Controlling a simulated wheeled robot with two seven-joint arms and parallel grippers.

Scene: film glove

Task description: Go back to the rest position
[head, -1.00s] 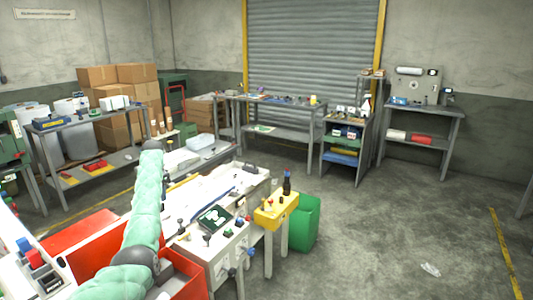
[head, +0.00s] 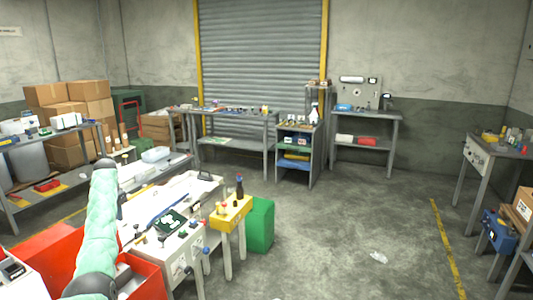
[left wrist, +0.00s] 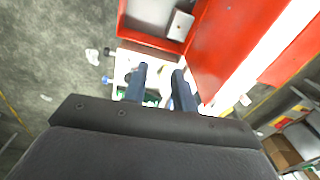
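My left arm (head: 98,225), in a pale green sleeve, comes up from the lower left of the head view beside the red bins. The left gripper (left wrist: 160,70) shows in the left wrist view as two dark fingers standing apart, with nothing held between them. Beyond the fingers lies a white work surface (left wrist: 124,66) with small parts on it, next to a red bin (left wrist: 148,36). In the head view I cannot make out the left fingertips. My right gripper is not in either view.
A white workbench with a green circuit board (head: 171,222) and a yellow block (head: 231,213) stands close ahead. A green bin (head: 260,225) is beside it. Open concrete floor lies to the right. Benches and a shelf line the back wall; a table (head: 489,150) stands at far right.

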